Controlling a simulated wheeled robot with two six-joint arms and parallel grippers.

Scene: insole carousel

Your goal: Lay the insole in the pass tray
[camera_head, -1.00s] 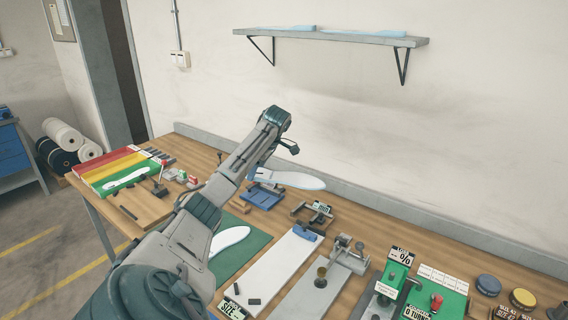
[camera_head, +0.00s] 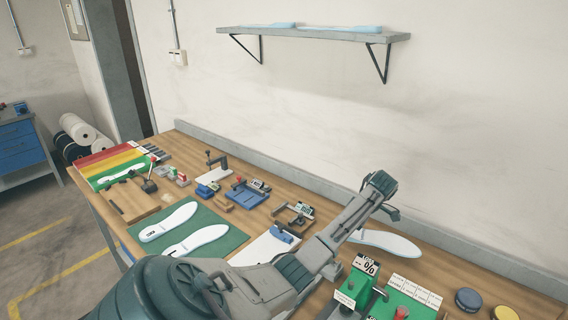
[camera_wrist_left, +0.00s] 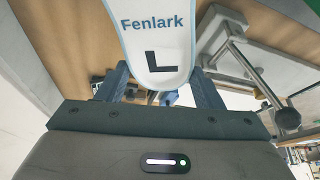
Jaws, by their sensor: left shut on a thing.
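My left gripper (camera_wrist_left: 160,88) is shut on the heel end of a white, blue-edged insole marked "Fenlark" and "L" (camera_wrist_left: 155,45). In the head view this insole (camera_head: 388,244) is held flat above the right part of the bench, beyond my forearm; the fingertips are hidden there. At the bench's far left lie red, yellow and green trays side by side. The green tray (camera_head: 97,187), nearest, holds a white insole (camera_head: 122,176); I cannot read a pass label. My right gripper is not in view.
Two white insoles (camera_head: 168,222) lie on a green mat (camera_head: 226,223). Small fixtures, including a blue one (camera_head: 248,197), stand along the bench's middle. A wall shelf (camera_head: 310,34) is above.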

